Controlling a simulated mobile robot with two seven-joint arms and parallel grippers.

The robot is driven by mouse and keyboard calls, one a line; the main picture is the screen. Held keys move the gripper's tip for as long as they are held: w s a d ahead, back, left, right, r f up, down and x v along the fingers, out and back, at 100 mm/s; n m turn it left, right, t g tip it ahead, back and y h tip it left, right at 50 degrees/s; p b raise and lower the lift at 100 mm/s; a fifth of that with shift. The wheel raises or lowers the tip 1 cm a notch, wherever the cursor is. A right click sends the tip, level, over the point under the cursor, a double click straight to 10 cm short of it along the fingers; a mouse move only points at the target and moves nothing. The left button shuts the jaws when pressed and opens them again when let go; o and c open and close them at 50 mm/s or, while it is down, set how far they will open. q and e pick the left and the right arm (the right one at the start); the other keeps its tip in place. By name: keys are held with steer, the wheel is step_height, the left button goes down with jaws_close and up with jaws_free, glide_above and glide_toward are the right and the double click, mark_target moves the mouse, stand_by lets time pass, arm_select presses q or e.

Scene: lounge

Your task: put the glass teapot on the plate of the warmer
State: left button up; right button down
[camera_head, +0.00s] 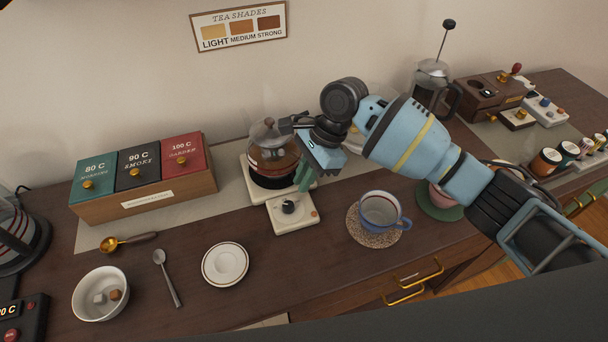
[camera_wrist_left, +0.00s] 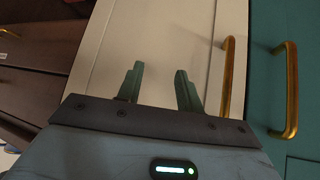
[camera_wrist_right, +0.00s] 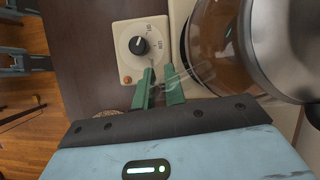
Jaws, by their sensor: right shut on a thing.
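The glass teapot (camera_head: 270,158) holds brown tea and has a round lid. It is over the black plate (camera_head: 272,182) of the cream warmer (camera_head: 255,187); I cannot tell whether its base touches the plate. My right gripper (camera_head: 305,180) is at the teapot's right side, shut on its clear handle. In the right wrist view, the fingers (camera_wrist_right: 160,75) are close together by the handle, the teapot (camera_wrist_right: 225,40) fills the upper right, and the warmer's knob (camera_wrist_right: 139,45) shows beyond the fingers. My left gripper (camera_wrist_left: 160,75) is open and empty, facing cabinet fronts.
A blue cup (camera_head: 381,212) on a patterned coaster stands right of the warmer. Tea boxes (camera_head: 140,200) are to the left. A small plate (camera_head: 225,265), a spoon (camera_head: 167,280) and a white bowl (camera_head: 100,290) lie in front. A French press (camera_head: 432,85) stands at the back right.

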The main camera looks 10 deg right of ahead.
arm_select(q)
steer(key=shift+w+r, duration=0.1)
steer(key=shift+r, duration=0.05)
arm_select(e)
steer(key=shift+r, duration=0.15)
steer(key=c, duration=1.8)
jaws_free()
steer(key=shift+c, duration=0.2)
arm_select(q)
steer(key=shift+d, duration=0.1)
arm_select(e)
steer(key=o, duration=0.4)
